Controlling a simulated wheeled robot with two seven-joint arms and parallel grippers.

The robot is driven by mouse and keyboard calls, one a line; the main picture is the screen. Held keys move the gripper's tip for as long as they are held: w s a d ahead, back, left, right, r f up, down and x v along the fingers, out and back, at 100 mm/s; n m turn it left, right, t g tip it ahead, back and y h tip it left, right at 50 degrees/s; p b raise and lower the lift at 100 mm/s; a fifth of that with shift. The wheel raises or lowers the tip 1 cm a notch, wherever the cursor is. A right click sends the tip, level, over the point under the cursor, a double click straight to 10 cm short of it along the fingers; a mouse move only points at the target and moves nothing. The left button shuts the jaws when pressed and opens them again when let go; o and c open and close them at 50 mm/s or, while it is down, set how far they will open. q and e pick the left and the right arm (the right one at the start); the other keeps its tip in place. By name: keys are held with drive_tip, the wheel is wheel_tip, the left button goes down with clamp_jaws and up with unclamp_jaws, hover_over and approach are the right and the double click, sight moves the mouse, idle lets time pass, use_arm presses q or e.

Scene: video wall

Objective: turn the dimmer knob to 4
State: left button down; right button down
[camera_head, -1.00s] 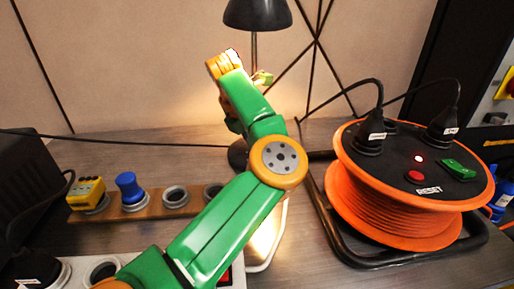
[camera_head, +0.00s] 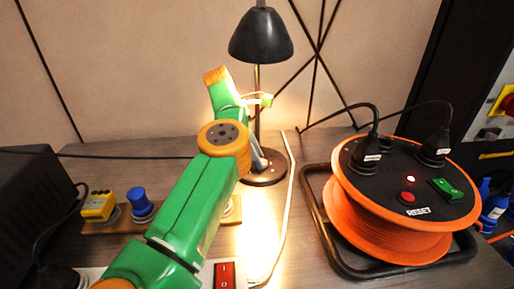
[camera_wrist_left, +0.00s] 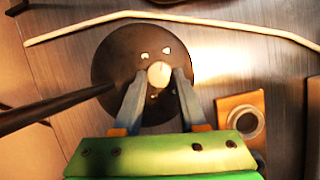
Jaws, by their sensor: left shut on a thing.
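The black desk lamp (camera_head: 262,36) stands at the back of the desk and is lit. Its round dark base (camera_head: 266,181) also shows in the left wrist view (camera_wrist_left: 110,65). A small pale dimmer knob (camera_wrist_left: 158,73) sits on this base, with small light marks around it that I cannot read. My left gripper (camera_wrist_left: 158,80) is shut on the knob, one fingertip on each side. In the head view my left gripper (camera_head: 257,160) is at the lamp base, partly hidden behind my own arm. The knob is hidden there. My right gripper is not in view.
An orange cable reel (camera_head: 385,225) with plugs stands to the right in a black frame. A white cable (camera_head: 289,200) runs past the lamp base. A wooden strip with a yellow plug (camera_head: 97,207) and a blue plug (camera_head: 139,204) lies left. A red switch (camera_head: 224,274) is in front.

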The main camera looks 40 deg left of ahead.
use_arm(q)
drive_tip(key=shift+r+m+p, duration=0.15)
drive_tip(key=shift+m+p, duration=0.45)
drive_tip(key=shift+p, duration=0.05)
drive_tip(key=shift+c, duration=2.3)
unclamp_jaws()
drive_tip(key=shift+w+g, duration=0.1)
drive_tip(key=shift+g, duration=0.2)
